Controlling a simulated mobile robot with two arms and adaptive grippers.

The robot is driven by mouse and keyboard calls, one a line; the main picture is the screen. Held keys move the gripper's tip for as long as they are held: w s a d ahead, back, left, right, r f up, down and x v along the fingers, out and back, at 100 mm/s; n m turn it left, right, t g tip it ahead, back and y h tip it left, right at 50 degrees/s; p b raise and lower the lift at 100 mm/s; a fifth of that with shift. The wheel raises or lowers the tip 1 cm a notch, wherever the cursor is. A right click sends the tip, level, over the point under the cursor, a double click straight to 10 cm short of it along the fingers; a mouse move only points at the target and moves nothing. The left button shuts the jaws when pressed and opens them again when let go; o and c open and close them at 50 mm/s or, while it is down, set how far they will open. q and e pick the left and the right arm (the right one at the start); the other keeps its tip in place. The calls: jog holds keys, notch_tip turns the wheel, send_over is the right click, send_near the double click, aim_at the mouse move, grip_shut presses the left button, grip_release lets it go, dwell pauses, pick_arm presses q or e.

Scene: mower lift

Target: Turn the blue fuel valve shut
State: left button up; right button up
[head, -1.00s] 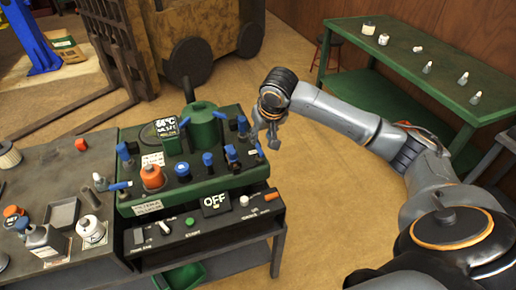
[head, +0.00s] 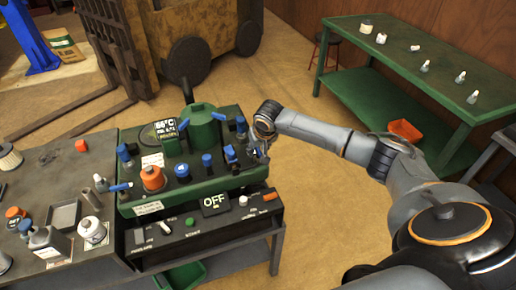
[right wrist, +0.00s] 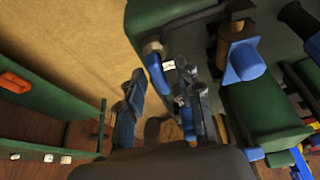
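A blue lever (right wrist: 157,75) hangs from a round fitting on the side of the green machine (right wrist: 182,20), with a small white tag beside it; I cannot read the tag. In the right wrist view my right gripper (right wrist: 166,88) is open, and the lever shows between its spread fingers; I cannot tell whether they touch it. In the head view the right gripper (head: 260,152) is at the right end of the green machine (head: 150,208), mostly covering that spot. My left gripper is not in view.
Several other blue knobs (head: 207,160) and an orange cap (head: 153,177) stand on the machine close by. A black panel (head: 180,238) reading OFF is below. A green table (head: 400,75) stands at the back right. Floor between is clear.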

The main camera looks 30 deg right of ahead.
jog(key=shift+f, duration=0.2)
jog(key=shift+c, duration=0.2)
grip_shut()
jog(key=shift+r, duration=0.1)
